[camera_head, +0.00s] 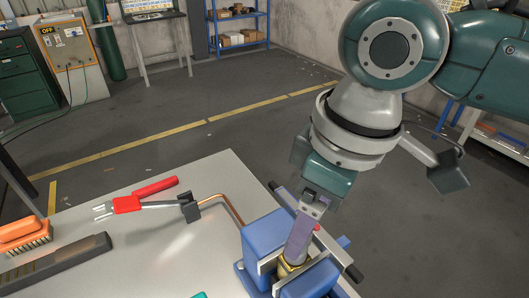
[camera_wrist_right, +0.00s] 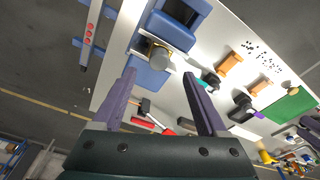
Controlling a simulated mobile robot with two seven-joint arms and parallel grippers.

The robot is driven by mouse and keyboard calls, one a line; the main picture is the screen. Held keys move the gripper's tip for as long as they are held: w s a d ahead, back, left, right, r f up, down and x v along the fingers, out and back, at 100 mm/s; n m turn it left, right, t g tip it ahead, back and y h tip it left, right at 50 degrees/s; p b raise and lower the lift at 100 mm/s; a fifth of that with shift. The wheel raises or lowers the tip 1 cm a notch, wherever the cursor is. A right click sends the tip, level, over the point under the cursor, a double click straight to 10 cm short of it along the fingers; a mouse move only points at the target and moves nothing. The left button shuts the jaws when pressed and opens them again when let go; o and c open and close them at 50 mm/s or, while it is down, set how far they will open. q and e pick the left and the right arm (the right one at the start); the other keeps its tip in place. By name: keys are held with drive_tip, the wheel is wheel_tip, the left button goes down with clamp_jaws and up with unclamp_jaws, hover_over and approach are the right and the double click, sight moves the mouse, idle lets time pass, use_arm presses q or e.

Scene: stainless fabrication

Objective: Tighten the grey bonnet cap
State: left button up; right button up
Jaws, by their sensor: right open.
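A blue bench vise (camera_head: 262,238) stands at the near right corner of the table. A brass-coloured fitting (camera_head: 290,266) sits between its jaws, partly hidden by my gripper. In the right wrist view a pale grey rounded cap with a brass-coloured edge (camera_wrist_right: 160,52) shows at the vise, beyond and roughly between my fingertips. My right gripper (camera_head: 293,255) points down at the vise from above; its two purple fingers stand apart in the wrist view (camera_wrist_right: 158,75), with nothing visible held. Whether a finger touches the cap cannot be told. My left gripper is not in view.
A copper tube (camera_head: 233,211) runs toward the vise. Red-handled tools (camera_head: 128,204), an orange brush (camera_head: 25,232) and a dark bar (camera_head: 50,268) lie on the table (camera_head: 175,240). Orange blocks (camera_wrist_right: 230,62) and a green mat (camera_wrist_right: 293,105) show elsewhere on it.

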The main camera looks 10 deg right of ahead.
drive_tip(key=f, duration=0.6)
drive_tip(key=shift+w+a, duration=0.3)
drive_tip(key=shift+w, duration=0.05)
drive_tip(key=shift+c, duration=0.2)
clamp_jaws()
idle(0.4)
